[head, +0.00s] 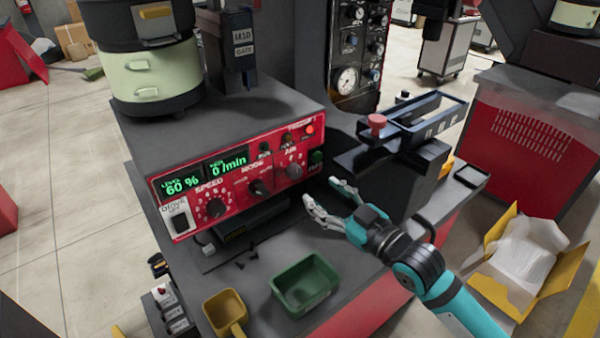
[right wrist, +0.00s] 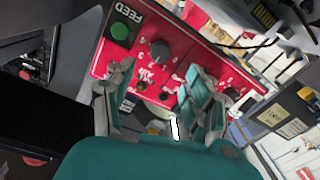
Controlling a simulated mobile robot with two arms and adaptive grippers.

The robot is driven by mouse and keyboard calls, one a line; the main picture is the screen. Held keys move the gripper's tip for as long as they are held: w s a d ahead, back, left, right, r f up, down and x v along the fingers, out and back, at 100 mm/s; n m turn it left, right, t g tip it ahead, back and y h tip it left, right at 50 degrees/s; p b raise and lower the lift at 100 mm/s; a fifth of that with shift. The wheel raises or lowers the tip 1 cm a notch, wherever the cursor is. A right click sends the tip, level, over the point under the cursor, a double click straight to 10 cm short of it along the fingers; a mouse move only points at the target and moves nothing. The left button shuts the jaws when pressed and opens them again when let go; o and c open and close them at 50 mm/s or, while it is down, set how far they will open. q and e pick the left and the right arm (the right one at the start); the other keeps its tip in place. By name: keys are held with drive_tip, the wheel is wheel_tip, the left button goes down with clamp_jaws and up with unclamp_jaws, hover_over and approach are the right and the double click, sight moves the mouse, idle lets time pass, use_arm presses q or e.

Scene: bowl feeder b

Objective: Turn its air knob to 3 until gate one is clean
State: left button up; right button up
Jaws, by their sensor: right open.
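The red control panel (head: 240,175) has a dark AIR knob (head: 294,171) at its right end, beside a green button (head: 316,158). In the right wrist view the AIR knob (right wrist: 160,50) is ahead of the fingers, near the FEED button (right wrist: 118,32); its setting is too small to read. My right gripper (head: 320,192) is open and empty, just in front of the panel and apart from the knob; its two fingers (right wrist: 163,98) show in the wrist view. I cannot tell which part is gate one. My left gripper is not in view.
The panel also has a MODE knob (head: 260,188) and a SPEED knob (head: 215,208); its displays read 60 % and 0 /min. A green tray (head: 305,285) and a yellow scoop (head: 226,312) are in front. A dark rail with a red knob (head: 377,122) stands right.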

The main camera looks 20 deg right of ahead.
sight(297, 173)
drive_tip(key=x, duration=0.7)
drive_tip(key=shift+w+a+p, duration=0.1)
drive_tip(key=shift+w+p, duration=0.15)
drive_tip(key=shift+p, duration=0.05)
drive_tip(key=shift+w+a, duration=0.15)
drive_tip(key=shift+w, duration=0.15)
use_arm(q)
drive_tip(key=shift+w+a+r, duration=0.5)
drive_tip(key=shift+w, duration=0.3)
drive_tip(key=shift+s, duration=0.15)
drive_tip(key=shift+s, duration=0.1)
use_arm(e)
clamp_jaws()
